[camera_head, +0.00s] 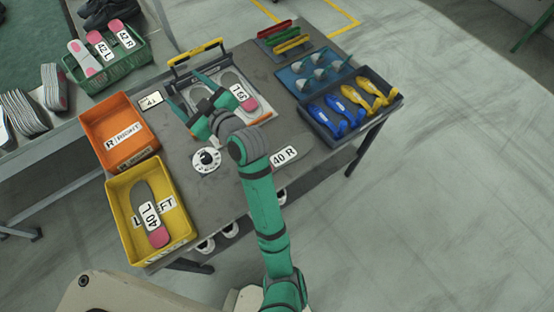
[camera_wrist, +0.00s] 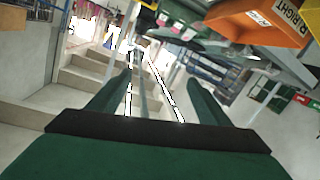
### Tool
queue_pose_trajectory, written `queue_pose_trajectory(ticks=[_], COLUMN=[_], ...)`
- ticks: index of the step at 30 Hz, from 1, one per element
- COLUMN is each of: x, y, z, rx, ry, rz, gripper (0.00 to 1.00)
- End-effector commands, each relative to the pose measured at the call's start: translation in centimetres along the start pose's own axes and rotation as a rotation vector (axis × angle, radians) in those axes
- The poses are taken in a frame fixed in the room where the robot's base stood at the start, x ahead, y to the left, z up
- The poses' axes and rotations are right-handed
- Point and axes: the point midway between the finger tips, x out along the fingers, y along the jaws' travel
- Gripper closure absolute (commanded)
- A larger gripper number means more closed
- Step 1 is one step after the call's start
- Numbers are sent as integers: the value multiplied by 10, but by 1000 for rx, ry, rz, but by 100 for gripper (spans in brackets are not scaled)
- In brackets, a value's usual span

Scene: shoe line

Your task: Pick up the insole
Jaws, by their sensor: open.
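A grey and pink insole labelled 40 L (camera_head: 150,215) lies in the yellow left bin (camera_head: 183,238). Another grey and pink insole (camera_head: 246,101), with a label ending in L, lies on the pale fixture plate at the table's middle. A second grey shape beside it is partly covered by my gripper. A 40 R label (camera_head: 284,156) shows beside my arm; what carries it is hard to tell against the grey table. My gripper (camera_head: 183,88) is open and empty over the fixture's left side. In the wrist view its spread fingers (camera_wrist: 158,80) have nothing between them.
The orange right bin (camera_head: 115,115) stands behind the yellow one. A green crate (camera_head: 130,70) holds insoles labelled 42. Stacked insoles (camera_head: 22,112) lie far left. A blue tray (camera_head: 300,84) with cones and a dark tray (camera_head: 385,108) with blue and yellow forms occupy the table's right.

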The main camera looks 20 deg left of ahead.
Motion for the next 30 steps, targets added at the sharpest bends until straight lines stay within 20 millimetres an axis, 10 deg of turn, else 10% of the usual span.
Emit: queue_pose_trajectory(ticks=[14,30], x=[-14,-169], y=[-22,53], z=[55,172], rx=[-538,-891], ry=[-334,-906], rz=[-496,-1050], gripper=[29,29])
